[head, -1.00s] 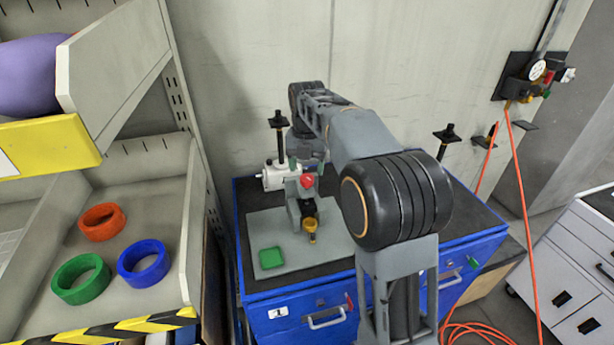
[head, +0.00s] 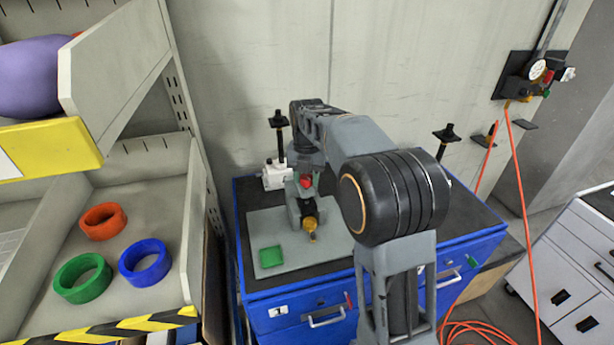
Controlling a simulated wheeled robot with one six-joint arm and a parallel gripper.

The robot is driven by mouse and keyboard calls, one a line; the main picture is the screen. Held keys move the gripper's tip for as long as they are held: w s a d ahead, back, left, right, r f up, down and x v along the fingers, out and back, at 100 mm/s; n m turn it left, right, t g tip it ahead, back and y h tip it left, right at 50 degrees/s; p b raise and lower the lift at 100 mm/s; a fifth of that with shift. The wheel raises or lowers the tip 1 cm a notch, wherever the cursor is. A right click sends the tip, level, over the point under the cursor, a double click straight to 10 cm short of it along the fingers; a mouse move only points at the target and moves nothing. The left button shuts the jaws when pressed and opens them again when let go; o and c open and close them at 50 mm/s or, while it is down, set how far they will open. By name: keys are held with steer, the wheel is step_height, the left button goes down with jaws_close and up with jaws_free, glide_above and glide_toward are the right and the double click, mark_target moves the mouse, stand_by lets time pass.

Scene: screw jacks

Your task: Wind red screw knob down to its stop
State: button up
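The knob's height and the screw's stop cannot be made out.
A green square tray (head: 271,257) lies on the grey plate (head: 272,231), left of the jack. Black posts stand at the bench's back. A shelf with orange, green and blue rings (head: 145,263) is at left. An orange hose (head: 525,220) hangs at right.

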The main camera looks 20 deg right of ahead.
steer(key=c, duration=0.4)
steer(key=shift+c, duration=0.2)
